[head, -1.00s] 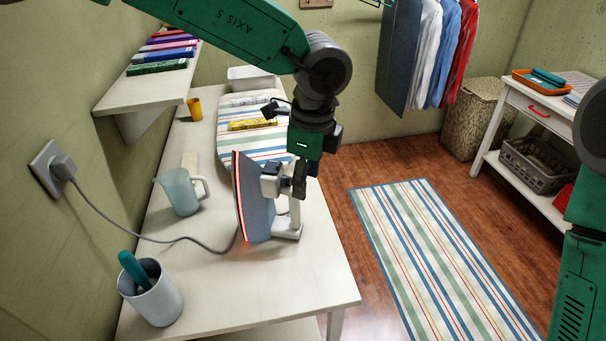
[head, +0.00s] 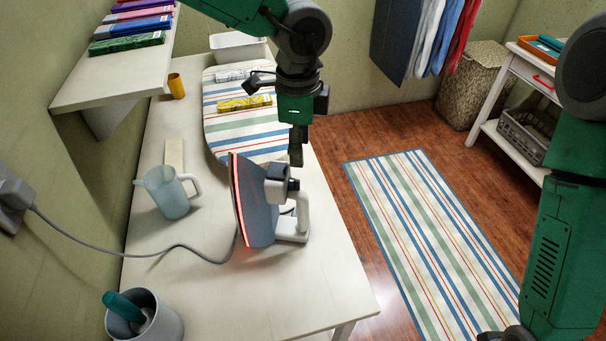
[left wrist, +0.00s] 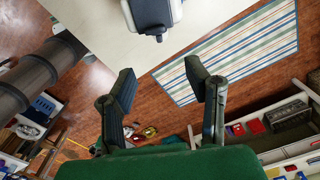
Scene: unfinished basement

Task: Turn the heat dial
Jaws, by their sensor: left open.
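A clothes iron (head: 256,205) stands upright on its heel on the white table, its grey soleplate facing left with a glowing red edge. A dark rounded part (head: 277,171) sits at its upper right; I cannot tell for sure whether this is the heat dial. My left gripper (head: 297,152) hangs just beyond and above the iron's right side, seemingly apart from it. In the left wrist view its two fingers (left wrist: 163,78) are spread and empty, with part of the iron (left wrist: 152,12) at the top edge. My right gripper is at most a dark sliver at the bottom right.
The iron's grey cord (head: 130,252) runs left to the wall plug. A translucent jug (head: 166,194), a grey cup (head: 145,318) and a striped ironing board (head: 240,128) share the white table (head: 290,290). A shelf (head: 105,85) overhangs its left side. The table front is clear.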

